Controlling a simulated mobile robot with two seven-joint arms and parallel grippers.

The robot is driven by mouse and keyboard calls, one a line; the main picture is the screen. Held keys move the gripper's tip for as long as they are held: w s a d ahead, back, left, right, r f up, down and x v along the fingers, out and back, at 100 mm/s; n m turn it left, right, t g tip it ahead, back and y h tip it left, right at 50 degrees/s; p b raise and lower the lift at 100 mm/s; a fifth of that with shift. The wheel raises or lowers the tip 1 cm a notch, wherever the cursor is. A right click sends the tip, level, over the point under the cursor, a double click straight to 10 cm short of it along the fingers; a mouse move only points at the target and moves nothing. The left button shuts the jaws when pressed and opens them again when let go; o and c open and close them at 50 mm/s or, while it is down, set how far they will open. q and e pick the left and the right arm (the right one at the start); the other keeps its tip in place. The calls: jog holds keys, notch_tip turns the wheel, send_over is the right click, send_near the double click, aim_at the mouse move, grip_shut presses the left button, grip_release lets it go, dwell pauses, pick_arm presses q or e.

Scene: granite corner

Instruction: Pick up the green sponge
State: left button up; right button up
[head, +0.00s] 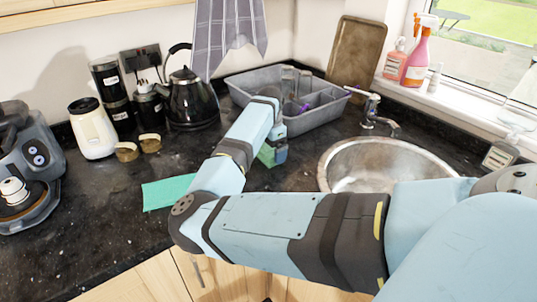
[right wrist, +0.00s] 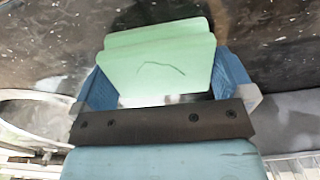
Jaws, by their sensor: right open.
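The green sponge (head: 265,156) is on the dark worktop, mostly hidden behind my right gripper (head: 276,150) in the head view. In the right wrist view the sponge (right wrist: 160,68) is a pale green block with a thin dark curved line on its face. It sits between the two blue fingers of my right gripper (right wrist: 166,84), which is open. The fingers stand on either side of the sponge; I cannot tell whether either one touches it. My left gripper is not in view.
A flat green cloth (head: 168,192) lies on the worktop to the left. A grey dish tub (head: 318,116) stands behind the gripper, and a round metal sink (head: 350,160) is to its right. A black kettle (head: 190,101) and a white jar (head: 92,130) stand at the back left.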

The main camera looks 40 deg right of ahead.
jog(key=shift+f, duration=0.2)
jog(key=shift+c, duration=0.5)
jog(key=c, duration=0.5)
jog(key=shift+o, duration=0.2)
jog(key=shift+r, duration=0.15)
